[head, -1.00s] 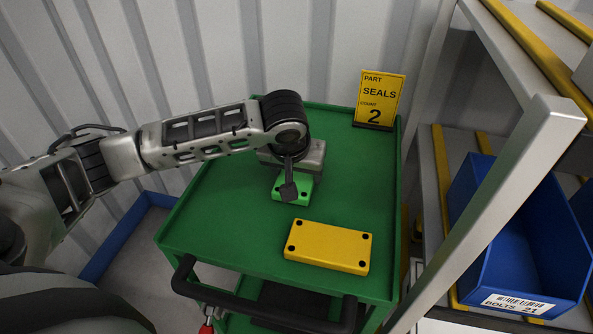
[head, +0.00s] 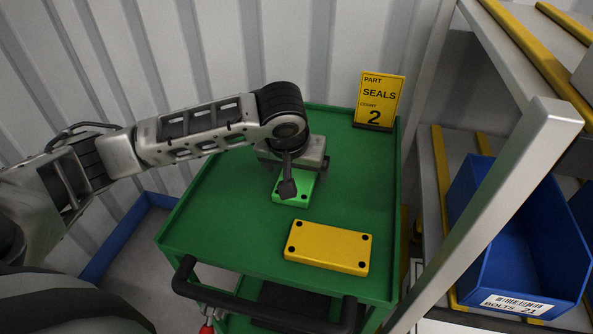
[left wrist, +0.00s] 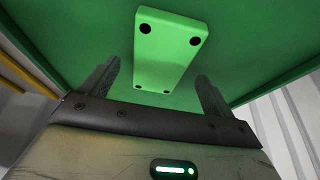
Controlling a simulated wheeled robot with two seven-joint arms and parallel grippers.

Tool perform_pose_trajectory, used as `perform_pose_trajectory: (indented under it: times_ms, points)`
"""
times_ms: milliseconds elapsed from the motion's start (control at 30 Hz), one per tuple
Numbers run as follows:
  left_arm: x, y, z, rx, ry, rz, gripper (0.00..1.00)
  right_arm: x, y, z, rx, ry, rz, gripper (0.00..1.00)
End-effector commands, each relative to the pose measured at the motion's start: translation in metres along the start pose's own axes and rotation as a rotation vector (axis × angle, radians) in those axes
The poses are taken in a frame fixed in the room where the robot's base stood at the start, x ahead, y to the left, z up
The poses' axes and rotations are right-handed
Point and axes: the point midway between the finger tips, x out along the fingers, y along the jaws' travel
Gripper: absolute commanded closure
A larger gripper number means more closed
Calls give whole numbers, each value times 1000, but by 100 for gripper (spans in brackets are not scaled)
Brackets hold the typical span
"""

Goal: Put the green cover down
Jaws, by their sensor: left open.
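The green cover (head: 299,190) is a bright green block with dark corner holes, lying on the green cart top (head: 225,195). In the head view my left gripper (head: 287,185) is above it and hides much of it. In the left wrist view the green cover (left wrist: 167,50) shows between and beyond the two fingers of my left gripper (left wrist: 157,90). The fingers are open, with a gap on each side of the cover. My right gripper is in neither view.
A yellow cover (head: 328,247) lies on the cart top nearer the black handle (head: 262,308). A yellow "SEALS" sign (head: 379,98) stands at the far right corner. A shelf with a blue bin (head: 520,245) stands at the right. The cart's left side is clear.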

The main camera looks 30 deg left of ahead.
Motion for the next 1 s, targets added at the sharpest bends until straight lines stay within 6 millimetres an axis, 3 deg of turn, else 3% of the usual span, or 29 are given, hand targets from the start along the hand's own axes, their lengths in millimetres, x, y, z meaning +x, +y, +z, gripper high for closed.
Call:
perform_pose_trajectory:
  times_ms: [200, 400, 600, 1000]
  points:
    - [-52, 0, -2, 1, 4, 2, 11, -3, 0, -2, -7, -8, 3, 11]
    - [-84, 0, -1, 0, 2, 2, 11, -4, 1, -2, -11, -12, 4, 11]
    - [-97, 0, -1, 0, 2, 1, 11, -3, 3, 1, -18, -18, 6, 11]
    - [-97, 0, 0, 0, 0, 0, 11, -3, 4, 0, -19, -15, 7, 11]
